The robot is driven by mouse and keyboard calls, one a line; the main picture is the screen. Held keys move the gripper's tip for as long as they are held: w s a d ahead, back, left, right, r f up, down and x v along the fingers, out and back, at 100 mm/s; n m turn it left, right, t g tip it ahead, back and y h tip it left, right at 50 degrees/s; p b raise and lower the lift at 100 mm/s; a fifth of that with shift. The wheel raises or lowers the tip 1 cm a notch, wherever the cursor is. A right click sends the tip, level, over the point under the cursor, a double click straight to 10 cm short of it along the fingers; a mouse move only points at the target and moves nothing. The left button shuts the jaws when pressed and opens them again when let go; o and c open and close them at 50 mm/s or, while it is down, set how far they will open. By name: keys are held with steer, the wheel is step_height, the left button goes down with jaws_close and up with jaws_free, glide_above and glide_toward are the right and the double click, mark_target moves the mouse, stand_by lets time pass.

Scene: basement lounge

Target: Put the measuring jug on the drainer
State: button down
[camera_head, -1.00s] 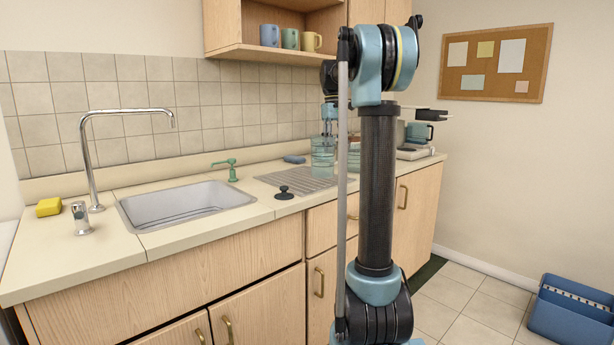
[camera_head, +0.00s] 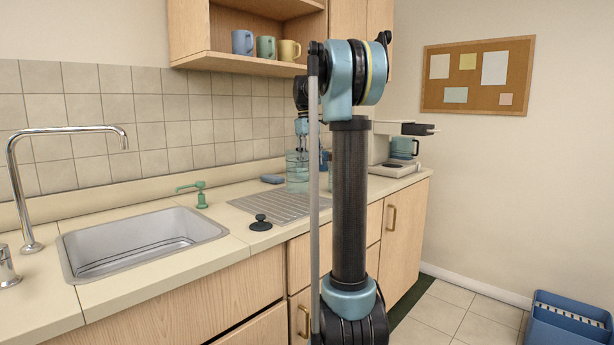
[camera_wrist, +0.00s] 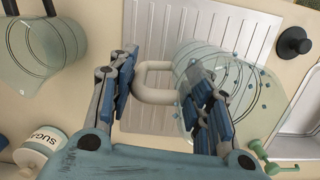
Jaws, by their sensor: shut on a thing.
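The measuring jug is clear and greenish, with blue marks and a pale handle; it shows in the wrist view (camera_wrist: 250,85) and in the head view (camera_head: 296,176). My gripper (camera_wrist: 160,78) is shut on its handle, one finger on each side. It also shows in the head view (camera_head: 302,140), above the jug. The ribbed metal drainer (camera_head: 275,208) lies on the counter right of the sink and also fills the middle of the wrist view (camera_wrist: 150,35). The jug is over the back part of the drainer; I cannot tell whether its base touches it.
A black plug (camera_head: 260,223) lies at the drainer's near left. A green soap dispenser (camera_head: 200,197) stands by the sink (camera_head: 145,243). A sugar jar (camera_wrist: 42,150) and a clear banded vessel (camera_wrist: 45,50) are left in the wrist view. A coffee machine (camera_head: 385,145) stands beyond my arm.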

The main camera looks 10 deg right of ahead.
steer(key=shift+f, duration=2.4)
steer(key=c, duration=0.8)
jaws_free()
steer(key=r, duration=0.8)
steer(key=w+r, duration=0.1)
steer(key=r, duration=0.3)
steer(key=shift+a+r, duration=0.15)
steer(key=shift+a, duration=0.25)
steer(key=s+f+m+t, duration=0.1)
steer(key=s+f+m, duration=0.1)
steer(key=s+f, duration=1)
steer(key=s+a+f+m+t, duration=0.1)
steer(key=s+f+m, duration=0.1)
steer(key=s+f, duration=1.1)
steer(key=s+a+f+m+t, duration=0.1)
steer(key=s+f, duration=1.2)
steer(key=s, duration=0.2)
steer(key=shift+a+f+m+y, duration=0.1)
steer(key=shift+a+m+y, duration=0.05)
steer(key=shift+m+y, duration=0.25)
